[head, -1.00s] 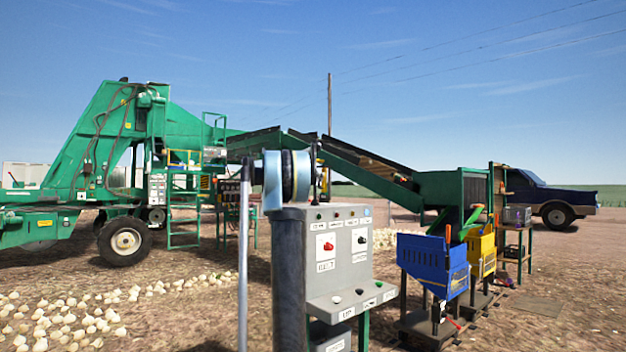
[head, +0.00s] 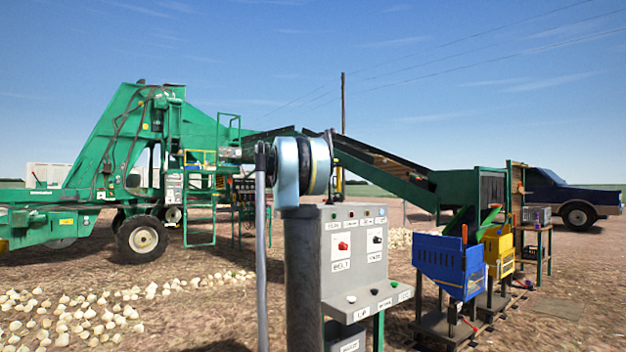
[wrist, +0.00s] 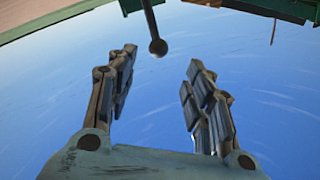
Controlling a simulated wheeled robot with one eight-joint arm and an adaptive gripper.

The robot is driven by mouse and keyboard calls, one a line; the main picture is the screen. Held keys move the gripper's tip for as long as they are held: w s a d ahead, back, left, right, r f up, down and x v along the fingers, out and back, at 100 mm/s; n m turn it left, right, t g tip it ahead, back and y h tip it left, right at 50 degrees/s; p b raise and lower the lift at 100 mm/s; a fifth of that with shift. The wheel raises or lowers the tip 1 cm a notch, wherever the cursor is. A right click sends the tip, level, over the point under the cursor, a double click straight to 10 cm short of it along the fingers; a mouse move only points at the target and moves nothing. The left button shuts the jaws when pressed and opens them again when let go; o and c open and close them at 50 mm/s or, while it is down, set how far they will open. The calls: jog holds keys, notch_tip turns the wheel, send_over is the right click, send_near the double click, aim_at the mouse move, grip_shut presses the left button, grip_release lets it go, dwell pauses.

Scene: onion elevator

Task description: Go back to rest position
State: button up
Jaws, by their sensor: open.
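My gripper (wrist: 158,85) shows in the wrist view with its two fingers spread apart. It is open and nothing is between the fingers. Behind it is mostly blue sky. The head view shows part of my arm in front of the grey control box, but my fingers do not show there. The control box (head: 345,275) stands near the middle of the head view, with a red knob, a black knob and several buttons on its sloped shelf.
A green elevator machine (head: 120,170) stands at the left, with a conveyor (head: 385,172) running right. Blue (head: 440,262) and yellow (head: 498,250) bins stand at the right. Onions (head: 80,318) lie on the ground at the left. A dark pickup (head: 570,198) is farther back.

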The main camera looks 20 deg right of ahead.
dwell(0.4)
jog(key=s+a+f+n+g+y, duration=0.2)
jog(key=s+a+f+n+y, duration=0.2)
jog(key=s+f, duration=0.9)
jog(key=s+a+f+n+g+y, duration=0.2)
jog(key=s+a+f+n+y, duration=0.1)
jog(key=s+f, duration=1)
jog(key=s+a+f+n+y, duration=0.3)
jog(key=s+a+f, duration=0.3)
jog(key=s+f, duration=0.3)
jog(key=s+a+f+n+g+y, duration=0.1)
jog(key=s+a+f+n+y, duration=0.2)
jog(key=s+a+f, duration=0.4)
jog(key=s+a+f+n+g+y, duration=0.1)
jog(key=s+a+f+n+y, duration=0.2)
jog(key=s+f, duration=1)
jog(key=a+n, duration=0.2)
jog(key=a, duration=0.1)
jog(key=shift+s+a+f+y, duration=0.2)
jog(key=shift+f+y, duration=0.1)
jog(key=shift+f, duration=0.1)
jog(key=shift+d, duration=0.1)
jog(key=shift+w+f, duration=0.2)
jog(key=shift+w, duration=0.25)
